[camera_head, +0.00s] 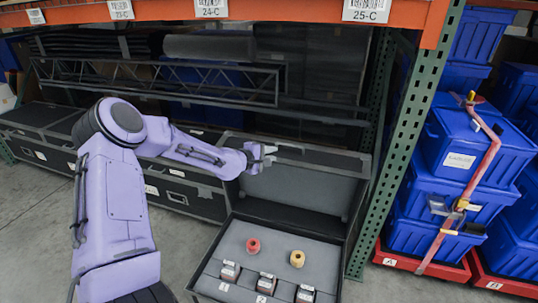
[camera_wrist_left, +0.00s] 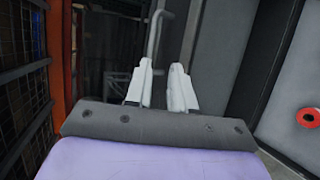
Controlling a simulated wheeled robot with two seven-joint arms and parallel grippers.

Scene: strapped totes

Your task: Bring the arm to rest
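My left arm (camera_head: 115,190) is pale purple and reaches in from the lower left, bent at the elbow. Its gripper (camera_head: 262,158) is in the air in front of the open lid of a dark case (camera_head: 300,185). In the left wrist view the two pale fingers (camera_wrist_left: 160,85) stand apart, with a clear gap between them. A thin grey bent rod (camera_wrist_left: 157,35) shows by the fingertips; I cannot tell whether it touches them. My right gripper is not in view.
The case's grey tray (camera_head: 275,250) holds a red ring (camera_head: 253,245), a yellow ring (camera_head: 297,258) and three dark blocks. A green rack post (camera_head: 405,125) and strapped blue totes (camera_head: 460,165) stand right. An orange beam (camera_head: 270,10) crosses above. Grey floor is clear left.

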